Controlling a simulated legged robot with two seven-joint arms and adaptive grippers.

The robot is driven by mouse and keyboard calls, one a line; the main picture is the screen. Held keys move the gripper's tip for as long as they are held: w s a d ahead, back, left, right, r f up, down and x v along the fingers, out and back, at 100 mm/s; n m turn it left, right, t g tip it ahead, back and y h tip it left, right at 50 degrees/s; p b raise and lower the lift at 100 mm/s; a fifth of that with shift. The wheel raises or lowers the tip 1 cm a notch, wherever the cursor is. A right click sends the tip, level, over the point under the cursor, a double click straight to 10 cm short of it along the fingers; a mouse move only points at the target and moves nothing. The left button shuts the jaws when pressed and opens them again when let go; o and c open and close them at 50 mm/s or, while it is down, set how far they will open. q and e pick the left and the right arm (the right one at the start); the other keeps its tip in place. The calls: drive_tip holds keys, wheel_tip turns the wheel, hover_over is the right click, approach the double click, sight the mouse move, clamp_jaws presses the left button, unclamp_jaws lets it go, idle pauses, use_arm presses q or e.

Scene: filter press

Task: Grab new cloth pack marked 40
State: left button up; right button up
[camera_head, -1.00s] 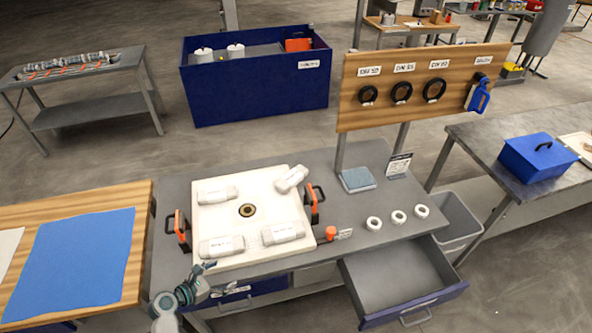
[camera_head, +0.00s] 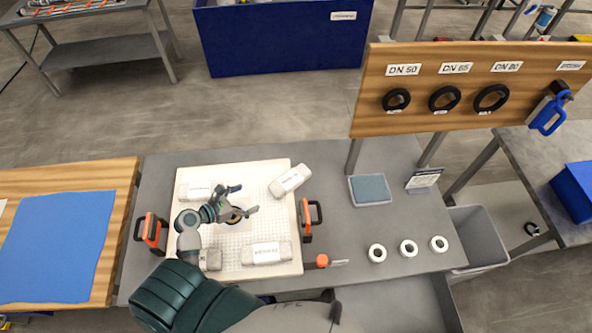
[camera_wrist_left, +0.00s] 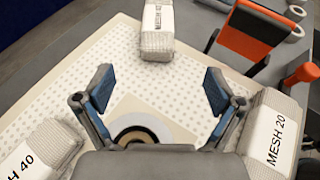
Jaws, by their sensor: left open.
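The cloth pack marked MESH 40 (camera_wrist_left: 38,150) is a pale, wrapped block at the lower left of the left wrist view, partly cut off. It appears to be the upper-left pack (camera_head: 200,192) in the head view. My left gripper (camera_head: 246,200) is open and empty above the middle of the white filter plate (camera_head: 283,213). In the wrist view its fingers (camera_wrist_left: 156,95) spread over the plate's round centre hole (camera_wrist_left: 140,134), apart from every pack. The MESH 20 pack (camera_wrist_left: 276,140) lies to the right. My right gripper is out of view.
A third pack (camera_wrist_left: 157,28) lies at the top of the wrist view. Another pack (camera_head: 211,260) is partly hidden by my arm. Orange-and-black handles (camera_head: 307,218) stand at the plate's sides. White rings (camera_head: 408,249) lie right of an orange knob (camera_head: 321,261).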

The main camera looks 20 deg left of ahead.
use_arm(q)
approach(283, 183)
drive_tip(key=x, duration=0.5)
drive_tip(key=shift+d+r, duration=0.15)
drive_tip(key=shift+d, duration=0.2)
drive_tip(key=x, duration=0.3)
drive_tip(key=a+x, duration=0.1)
drive_tip(key=x, duration=0.1)
drive_tip(key=shift+w+d+f, duration=0.1)
drive_tip(key=shift+w+f, duration=0.05)
drive_tip(key=shift+f, duration=0.15)
drive_tip(key=shift+d+r, duration=0.1)
drive_tip(key=c, duration=1.3)
